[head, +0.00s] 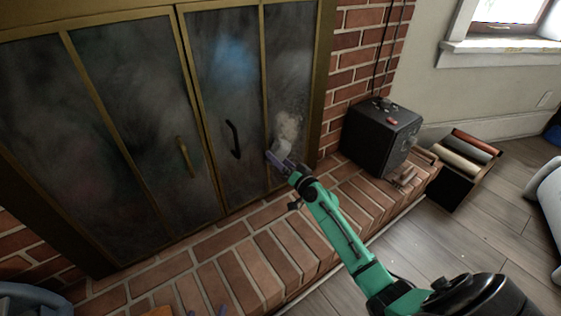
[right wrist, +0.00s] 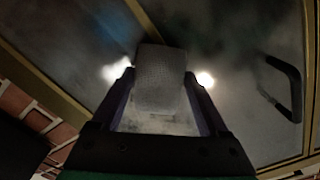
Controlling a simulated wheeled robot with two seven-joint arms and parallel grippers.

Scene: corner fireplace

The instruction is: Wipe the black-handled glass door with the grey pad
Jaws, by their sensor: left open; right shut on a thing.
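The glass door with the black handle (head: 233,138) is the right-hand door (head: 226,95) of the brass-framed fireplace; its glass is sooty. My right gripper (head: 281,160) is shut on the grey pad (right wrist: 160,78), low by this door's right pane. The pad is between the fingers and close to the glass; I cannot tell whether it touches. A pale smudge (head: 288,126) shows on the glass just above it. The black handle also shows in the right wrist view (right wrist: 292,88). My left gripper (head: 207,312) barely shows at the bottom edge, its fingertips apart.
The left door (head: 140,110) has a brass handle (head: 183,157) and is sooty too. A brick hearth (head: 240,262) runs along the front. A black box (head: 380,135) with small items on it stands to the right, beside a dark crate of rolls (head: 462,165). A blue-grey rounded thing (head: 30,298) is at bottom left.

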